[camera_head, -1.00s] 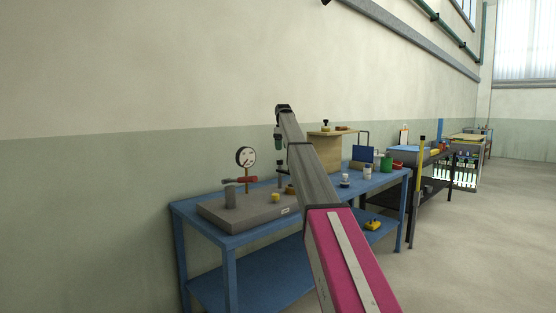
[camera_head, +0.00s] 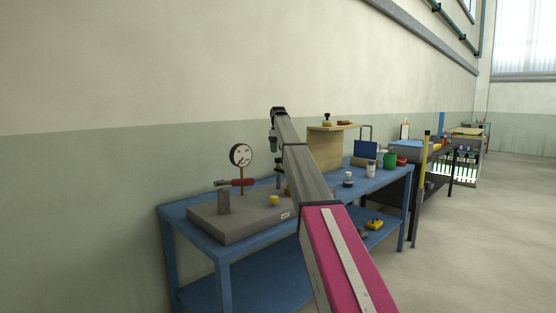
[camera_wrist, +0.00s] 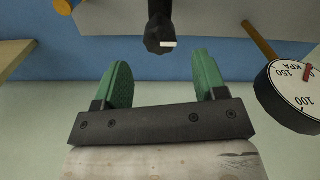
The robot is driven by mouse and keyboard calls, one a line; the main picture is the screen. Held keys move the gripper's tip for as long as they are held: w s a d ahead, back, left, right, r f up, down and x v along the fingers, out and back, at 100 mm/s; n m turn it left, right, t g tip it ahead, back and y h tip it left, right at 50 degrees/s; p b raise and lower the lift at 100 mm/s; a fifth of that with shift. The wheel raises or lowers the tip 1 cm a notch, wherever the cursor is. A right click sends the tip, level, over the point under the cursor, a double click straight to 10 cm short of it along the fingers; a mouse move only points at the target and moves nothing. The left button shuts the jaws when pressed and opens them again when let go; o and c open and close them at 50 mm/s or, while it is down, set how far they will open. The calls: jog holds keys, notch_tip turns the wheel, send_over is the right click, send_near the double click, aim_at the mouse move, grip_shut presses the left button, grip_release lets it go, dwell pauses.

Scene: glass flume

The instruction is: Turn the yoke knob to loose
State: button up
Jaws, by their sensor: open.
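A black knob (camera_wrist: 158,38) with a white pointer mark, which looks like the yoke knob, sits at the upper middle of the wrist view. My gripper (camera_wrist: 162,66) is open, with its two green fingers apart and nothing between the pads. The knob lies just past the fingertips, roughly centred between them; I see no contact. In the head view my gripper (camera_head: 273,144) hangs over the back of a grey block (camera_head: 240,225) on the blue bench. A dark post stands below it, partly hidden by my arm. Any loose/tight label is not readable.
A KPA gauge (camera_wrist: 294,92) is close to the right finger in the wrist view; it stands on a brass stem in the head view (camera_head: 241,155). A wooden stand (camera_head: 325,148) is right of my arm.

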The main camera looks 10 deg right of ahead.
aim_at(278, 158)
notch_tip(278, 158, down, 6)
jog(key=shift+r, duration=0.25)
jog(key=c, duration=0.9)
